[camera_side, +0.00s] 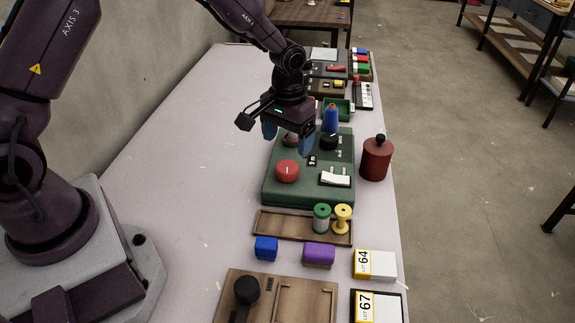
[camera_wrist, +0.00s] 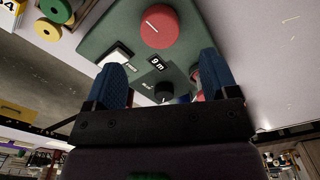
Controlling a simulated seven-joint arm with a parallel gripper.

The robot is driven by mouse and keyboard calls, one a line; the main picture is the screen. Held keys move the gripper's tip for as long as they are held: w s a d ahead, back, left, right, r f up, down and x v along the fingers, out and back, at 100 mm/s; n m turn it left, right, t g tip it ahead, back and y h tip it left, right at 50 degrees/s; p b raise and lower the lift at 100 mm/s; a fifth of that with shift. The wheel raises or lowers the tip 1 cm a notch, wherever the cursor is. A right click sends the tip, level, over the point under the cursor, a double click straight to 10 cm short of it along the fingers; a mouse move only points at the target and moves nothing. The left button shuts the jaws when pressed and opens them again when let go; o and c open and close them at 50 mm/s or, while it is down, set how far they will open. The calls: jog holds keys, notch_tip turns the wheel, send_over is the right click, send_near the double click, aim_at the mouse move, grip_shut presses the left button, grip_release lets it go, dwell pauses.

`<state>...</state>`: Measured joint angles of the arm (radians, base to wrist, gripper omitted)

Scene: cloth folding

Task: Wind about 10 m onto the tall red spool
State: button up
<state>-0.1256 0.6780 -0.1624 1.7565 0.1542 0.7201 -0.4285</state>
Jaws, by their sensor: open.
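A green winding machine (camera_side: 308,196) sits mid-table, with a red knob (camera_side: 288,171), a white rocker-like plate (camera_side: 335,178) and a black round knob (camera_side: 328,141). Its small display (camera_wrist: 157,62) appears to read "9 m" in the wrist view. A blue cone (camera_side: 330,118) stands at the machine's far end. A dark red round part (camera_side: 290,139) is partly hidden behind my gripper. My gripper (camera_side: 288,138) is open above the machine, its blue fingers apart with nothing between them. I cannot identify a tall red spool; a red cylinder with a dark top (camera_side: 376,160) stands right of the machine.
A wooden tray (camera_side: 280,228) holds a green spool (camera_side: 321,217) and a yellow spool (camera_side: 342,217). Blue (camera_side: 266,248) and purple (camera_side: 318,254) blocks and lot-labelled boxes (camera_side: 375,265) lie nearer. More devices stand behind. The table's left side is clear.

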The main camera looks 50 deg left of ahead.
aim_at(288, 166)
notch_tip(288, 166, down, 8)
jog(key=shift+r, duration=0.1)
jog(key=shift+c, duration=0.5)
jog(key=c, duration=0.8)
jog(key=shift+m, duration=1)
jog(key=o, duration=0.9)
notch_tip(288, 166, up, 13)
